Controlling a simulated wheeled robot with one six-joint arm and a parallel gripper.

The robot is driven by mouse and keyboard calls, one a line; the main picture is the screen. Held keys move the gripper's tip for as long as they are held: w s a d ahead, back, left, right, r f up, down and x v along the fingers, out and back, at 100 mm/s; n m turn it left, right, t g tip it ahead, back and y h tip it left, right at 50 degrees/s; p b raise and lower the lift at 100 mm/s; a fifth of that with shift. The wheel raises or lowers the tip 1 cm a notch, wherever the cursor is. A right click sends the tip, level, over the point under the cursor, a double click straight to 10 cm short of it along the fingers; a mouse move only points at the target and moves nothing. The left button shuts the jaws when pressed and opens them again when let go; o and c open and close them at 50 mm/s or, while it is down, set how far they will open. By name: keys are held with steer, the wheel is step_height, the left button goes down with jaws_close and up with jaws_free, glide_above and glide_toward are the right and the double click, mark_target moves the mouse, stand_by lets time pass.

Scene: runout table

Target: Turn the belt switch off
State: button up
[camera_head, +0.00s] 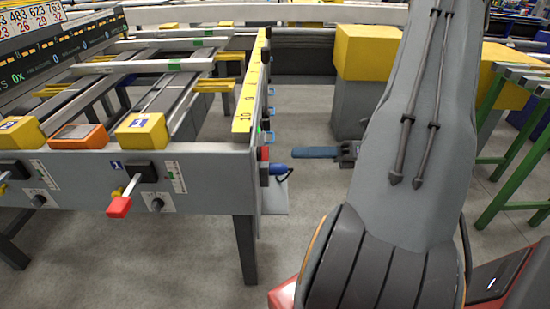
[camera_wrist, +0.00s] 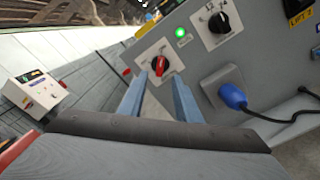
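In the wrist view a red rotary switch (camera_wrist: 160,65) sits on a white plate on the grey panel. The plate's lettering is too small to read, so I cannot tell for sure that it is the belt switch, or which position it is set to. A green lamp (camera_wrist: 180,32) glows beside it. My gripper (camera_wrist: 159,80) is open, its two blue fingers apart and pointing at the panel, with the red switch showing between their tips; contact is not visible. In the head view my gripper (camera_head: 296,152) points left at the table's end face, where the switch is hidden.
A black knob (camera_wrist: 218,22) on a numbered plate is beside the lamp. A blue plug (camera_wrist: 232,95) with a black cable is right of the fingers. A red-handled lever (camera_head: 120,206) is on the table's front. Yellow boxes (camera_head: 366,52) stand behind my arm.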

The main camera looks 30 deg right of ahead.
mark_target(263, 154)
steer(key=x, duration=0.7)
steer(key=shift+w+a, duration=0.2)
jaws_close()
